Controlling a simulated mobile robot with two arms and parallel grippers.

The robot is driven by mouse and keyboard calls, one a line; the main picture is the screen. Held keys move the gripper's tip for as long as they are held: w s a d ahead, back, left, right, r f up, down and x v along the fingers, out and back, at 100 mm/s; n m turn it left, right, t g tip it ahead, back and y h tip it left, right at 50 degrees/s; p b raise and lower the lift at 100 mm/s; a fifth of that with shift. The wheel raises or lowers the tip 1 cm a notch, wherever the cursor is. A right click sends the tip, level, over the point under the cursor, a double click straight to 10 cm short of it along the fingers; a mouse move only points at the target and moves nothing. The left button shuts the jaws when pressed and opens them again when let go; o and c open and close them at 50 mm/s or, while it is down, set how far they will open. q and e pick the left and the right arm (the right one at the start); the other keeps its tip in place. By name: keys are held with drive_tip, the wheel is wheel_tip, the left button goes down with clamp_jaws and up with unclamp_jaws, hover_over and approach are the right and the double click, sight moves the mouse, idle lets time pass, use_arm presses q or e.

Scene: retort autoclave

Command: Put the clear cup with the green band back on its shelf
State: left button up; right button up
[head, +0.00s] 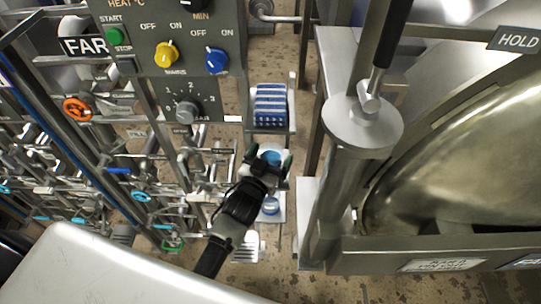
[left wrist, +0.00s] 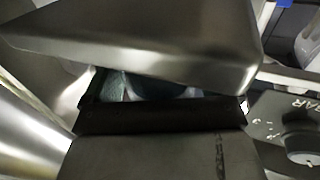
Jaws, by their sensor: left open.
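My left gripper (head: 269,163) is open over a small pale shelf (head: 278,148) below the control panel. Something with blue shows between and just behind its fingers, partly hidden by them. I cannot tell whether this is the clear cup, and no green band can be made out for sure. My right gripper is not in view.
A blue-and-white box (head: 271,105) sits on a shelf above the gripper. Valves and pipes crowd the left. The large steel vessel (head: 455,150) and its post (head: 345,195) stand close on the right.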

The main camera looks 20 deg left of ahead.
use_arm(q)
drive_tip(key=shift+r, duration=0.15)
drive_tip(key=shift+s, duration=0.3)
drive_tip(key=s+a+b, duration=0.1)
drive_tip(key=s+b, duration=0.2)
drive_tip(key=s, duration=0.8)
drive_tip(key=s+f+g, duration=0.4)
drive_tip(key=f, duration=1.1)
drive_tip(key=s+f+g, duration=0.4)
drive_tip(key=f, duration=1.1)
drive_tip(key=s+a+f+g+y, duration=0.1)
drive_tip(key=s+a+f+g, duration=0.3)
drive_tip(key=s+f, duration=0.5)
drive_tip(key=s+a+f+m+g+y, duration=0.1)
drive_tip(key=s+a+f+g, duration=0.2)
drive_tip(key=s+f, duration=0.5)
drive_tip(key=s+g, duration=0.1)
drive_tip(key=s, duration=0.6)
drive_tip(key=shift+a+f+g, duration=0.35)
drive_tip(key=shift+g, duration=0.05)
